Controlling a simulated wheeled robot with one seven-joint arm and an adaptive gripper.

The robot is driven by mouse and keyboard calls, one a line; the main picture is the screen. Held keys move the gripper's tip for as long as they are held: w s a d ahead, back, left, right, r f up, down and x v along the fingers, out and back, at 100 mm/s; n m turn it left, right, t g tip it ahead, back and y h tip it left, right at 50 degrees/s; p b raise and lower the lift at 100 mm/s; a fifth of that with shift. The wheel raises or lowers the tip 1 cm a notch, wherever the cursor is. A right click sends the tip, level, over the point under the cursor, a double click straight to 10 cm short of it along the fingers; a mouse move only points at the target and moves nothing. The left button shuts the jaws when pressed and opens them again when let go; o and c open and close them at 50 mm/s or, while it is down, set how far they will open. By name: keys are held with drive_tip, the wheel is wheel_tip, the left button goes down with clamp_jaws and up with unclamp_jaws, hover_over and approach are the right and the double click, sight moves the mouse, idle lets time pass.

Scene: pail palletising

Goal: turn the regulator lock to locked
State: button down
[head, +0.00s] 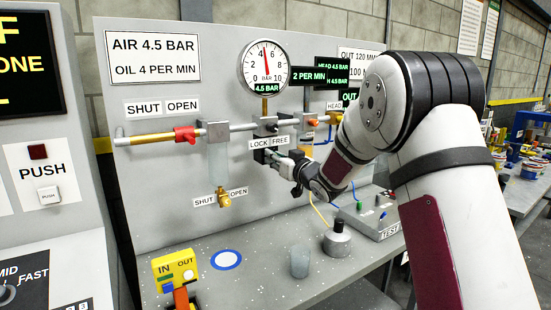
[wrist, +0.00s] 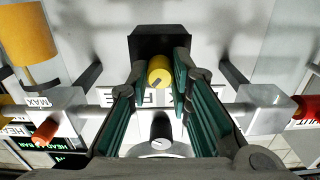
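The regulator lock is a yellow round knob (wrist: 159,68) on a black block (wrist: 160,42) in the wrist view. A dark mark shows on its face. In the head view the black block (head: 262,156) sits under the LOCK / FREE label (head: 268,143); my gripper mostly hides the knob there. My gripper (head: 284,158) reaches in from the right at the panel. In the wrist view its two green-padded fingers stand apart on either side of the yellow knob, with narrow gaps seeming to show. The label is upside down and partly covered there, so the lock's setting cannot be read.
A dark knob (wrist: 160,128) on the pipe lies close to the fingers. The pressure gauge (head: 265,67) is above the lock. A red valve handle (head: 185,134) is left, a brass valve (head: 224,198) below. A clear cup (head: 300,263) and grey weight (head: 338,240) stand on the bench.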

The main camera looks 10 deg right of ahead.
drive_tip(key=shift+n+b, duration=0.3)
drive_tip(key=n+b, duration=0.7)
drive_tip(key=b, duration=0.1)
drive_tip(key=n+b, duration=0.8)
drive_tip(key=shift+a+f, duration=0.15)
drive_tip(key=shift+n, duration=0.3)
idle(0.3)
drive_tip(key=c, duration=1.4)
unclamp_jaws()
drive_tip(key=shift+c, duration=0.2)
drive_tip(key=shift+s, duration=0.15)
